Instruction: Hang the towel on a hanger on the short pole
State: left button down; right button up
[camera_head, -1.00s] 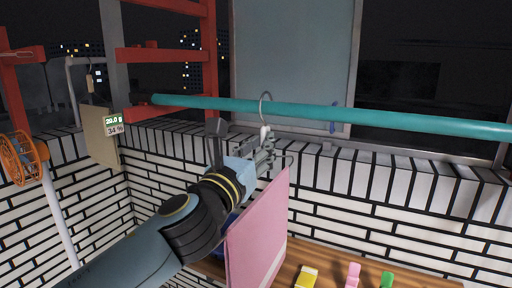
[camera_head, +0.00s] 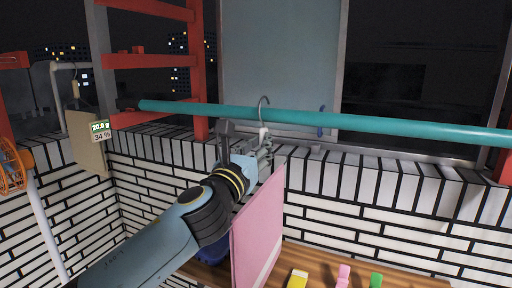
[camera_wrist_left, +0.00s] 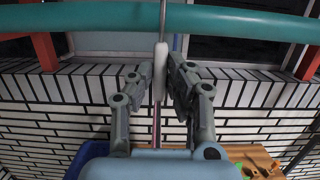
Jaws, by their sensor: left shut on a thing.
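The pink towel (camera_head: 258,232) hangs from a wire hanger (camera_head: 263,103). My left gripper (camera_head: 265,143) is shut on the hanger's pale neck, which also shows between the two fingers (camera_wrist_left: 160,75) in the left wrist view. The hanger's hook reaches up to the teal pole (camera_head: 400,125) and crosses in front of it in the left wrist view. Whether the hook rests over the pole or is only held beside it, I cannot tell. A short white pole (camera_head: 55,90) stands at the far left, with a beige cloth (camera_head: 88,140) near it. My right gripper is not in view.
A red frame (camera_head: 150,55) rises behind the teal pole's left end. A blue clip (camera_head: 321,125) sits on the teal pole. Below is a wooden surface (camera_head: 325,268) with yellow, pink and green pegs. An orange wheel (camera_head: 12,170) is at the left edge. A brick wall runs behind.

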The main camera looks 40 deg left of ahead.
pick_arm(q)
jog(key=shift+w+a+f+b, duration=0.2)
jog(key=shift+w+f+b, duration=0.1)
jog(key=shift+w, duration=0.35)
jog(key=shift+w+a+f+b, duration=0.1)
jog(key=shift+w+f+b, duration=0.5)
jog(key=shift+f, duration=0.1)
